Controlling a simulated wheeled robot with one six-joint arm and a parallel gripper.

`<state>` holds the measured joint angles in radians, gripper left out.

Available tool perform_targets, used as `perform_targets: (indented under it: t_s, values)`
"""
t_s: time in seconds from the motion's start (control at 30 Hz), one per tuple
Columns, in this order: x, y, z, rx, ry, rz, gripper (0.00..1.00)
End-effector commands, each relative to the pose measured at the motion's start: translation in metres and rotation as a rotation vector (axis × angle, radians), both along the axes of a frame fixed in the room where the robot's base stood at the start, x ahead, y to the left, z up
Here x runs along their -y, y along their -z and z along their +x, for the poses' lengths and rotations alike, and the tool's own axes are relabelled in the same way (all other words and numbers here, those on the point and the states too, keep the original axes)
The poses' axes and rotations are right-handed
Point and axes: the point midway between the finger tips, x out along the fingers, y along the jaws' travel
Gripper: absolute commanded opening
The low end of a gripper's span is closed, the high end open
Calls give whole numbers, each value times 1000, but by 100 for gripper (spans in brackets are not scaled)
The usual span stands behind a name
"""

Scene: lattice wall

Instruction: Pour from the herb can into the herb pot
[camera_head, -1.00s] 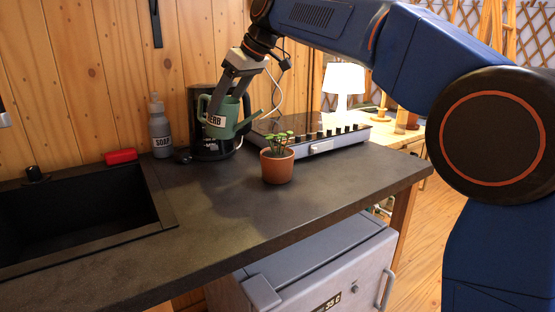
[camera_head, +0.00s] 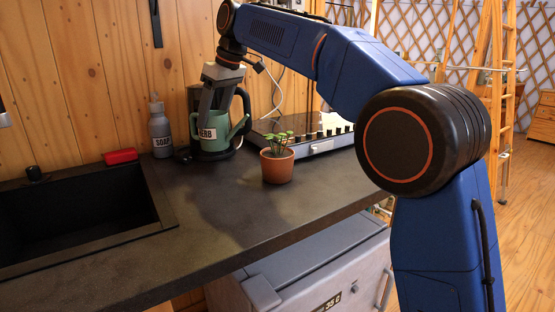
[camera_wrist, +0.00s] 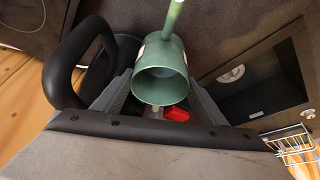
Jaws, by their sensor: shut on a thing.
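The green herb can (camera_head: 211,130), with a white HERB label, is held by my gripper (camera_head: 212,112), which is shut on it. The can is nearly upright above the counter, left of the herb pot, with its spout pointing right toward the pot. The herb pot (camera_head: 277,168) is a terracotta pot with small green leaves, standing on the counter. In the wrist view the can (camera_wrist: 161,85) sits between my fingers, its open mouth facing the camera. I cannot see what is inside it. The herb pot does not show in the wrist view.
A black coffee maker (camera_head: 223,151) stands close behind the can. A soap bottle (camera_head: 160,127) and a red sponge (camera_head: 120,156) are to its left, by the black sink (camera_head: 72,215). A hob (camera_head: 300,138) lies behind the pot. The counter front (camera_head: 215,215) is clear.

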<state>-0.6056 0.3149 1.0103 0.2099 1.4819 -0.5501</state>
Motion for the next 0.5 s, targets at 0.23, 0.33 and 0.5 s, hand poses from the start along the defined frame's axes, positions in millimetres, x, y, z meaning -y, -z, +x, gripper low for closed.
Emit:
perform_targets:
  t_s: [0.23, 0.33, 0.5]
  values:
    - [0, -13, 1, 2, -1, 2, 40]
    - [0, -21, 0, 2, 0, 2, 40]
    - [0, -33, 1, 2, 0, 1, 40]
